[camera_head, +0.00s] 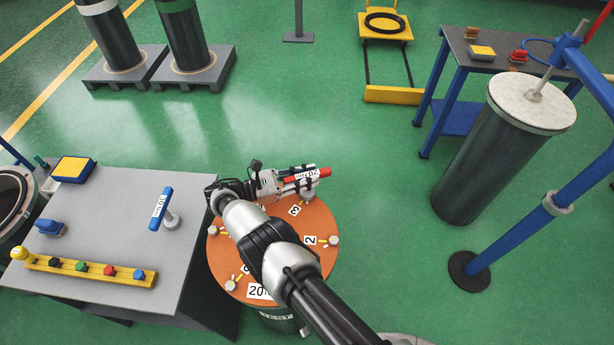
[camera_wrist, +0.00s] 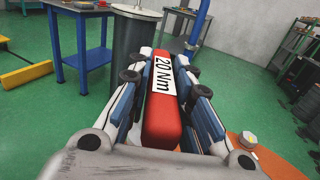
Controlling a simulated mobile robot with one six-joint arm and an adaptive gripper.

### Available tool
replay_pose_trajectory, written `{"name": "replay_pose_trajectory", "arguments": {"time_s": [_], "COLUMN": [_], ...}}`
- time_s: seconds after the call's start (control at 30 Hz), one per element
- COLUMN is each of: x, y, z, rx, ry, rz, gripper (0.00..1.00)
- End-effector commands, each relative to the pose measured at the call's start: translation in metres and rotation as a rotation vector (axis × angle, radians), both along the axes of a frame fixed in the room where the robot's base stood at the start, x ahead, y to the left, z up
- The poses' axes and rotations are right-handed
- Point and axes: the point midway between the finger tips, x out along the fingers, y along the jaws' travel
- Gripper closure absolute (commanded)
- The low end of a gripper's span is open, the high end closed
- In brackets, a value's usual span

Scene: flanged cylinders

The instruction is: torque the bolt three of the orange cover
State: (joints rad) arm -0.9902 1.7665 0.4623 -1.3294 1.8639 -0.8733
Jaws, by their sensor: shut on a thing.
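The orange cover (camera_head: 262,222) lies on top of a dark cylinder, with several bolts around its rim and number tags. The tag for three (camera_head: 295,210) shows at the upper right, with a bolt (camera_head: 309,197) beside it, just below my gripper. My gripper (camera_head: 303,180) is shut on a red wrench (camera_head: 322,172), which is held above the cover's far edge. In the wrist view the red wrench (camera_wrist: 162,110) lies between the fingers, with a white label reading 20 Nm. The wrist view also shows one bolt (camera_wrist: 247,139) on the cover. The wrench's working end is hidden.
A grey table (camera_head: 110,215) on the left holds a blue-handled tool (camera_head: 161,208), a yellow rail with coloured knobs (camera_head: 90,269) and a yellow-topped box (camera_head: 73,169). A white-topped cylinder (camera_head: 530,103) under a blue hoist stands at right. Green floor lies open between.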

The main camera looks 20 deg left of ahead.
Motion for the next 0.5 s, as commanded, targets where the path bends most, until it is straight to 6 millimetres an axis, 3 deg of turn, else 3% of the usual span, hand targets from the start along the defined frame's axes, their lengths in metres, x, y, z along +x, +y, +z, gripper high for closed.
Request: {"name": "replay_pose_trajectory", "arguments": {"time_s": [0.2,0.5], "x": [-0.001,-0.001], "y": [-0.001,-0.001], "z": [-0.002,0.011], "rx": [-0.002,-0.003], "ry": [0.008,0.005], "rz": [-0.002,-0.002], "gripper": [1.0,1.0]}}
